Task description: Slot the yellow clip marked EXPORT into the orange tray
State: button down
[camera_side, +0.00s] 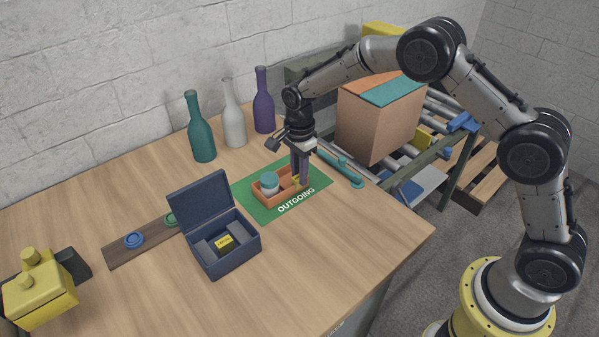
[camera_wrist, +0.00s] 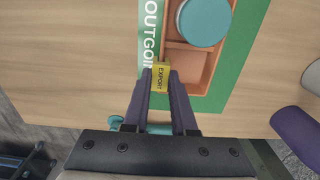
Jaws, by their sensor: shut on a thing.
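The yellow clip (camera_wrist: 160,77) marked EXPORT is held between the fingertips of my gripper (camera_wrist: 160,88) in the wrist view, its label facing the camera. My gripper (camera_side: 299,183) points straight down at the right end of the orange tray (camera_side: 262,195) in the side view. In the wrist view the clip overlaps the left edge of the tray (camera_wrist: 208,73), by an empty compartment. I cannot tell whether the clip touches the tray. A round teal-lidded container (camera_wrist: 203,21) sits in another compartment. The fingers partly hide the clip in the side view (camera_side: 296,181).
The tray rests on a green OUTGOING mat (camera_side: 248,195). An open dark blue box (camera_side: 238,258) holds another yellow labelled piece (camera_side: 225,242). Bottles in teal (camera_side: 202,138), white (camera_side: 234,120) and purple (camera_side: 264,108) stand behind. The front right table is clear.

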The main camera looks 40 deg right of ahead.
jog(key=c, duration=0.6)
grip_release()
jog(key=shift+c, duration=0.2)
jog(key=shift+r, duration=0.1)
jog(key=shift+r, duration=3.4)
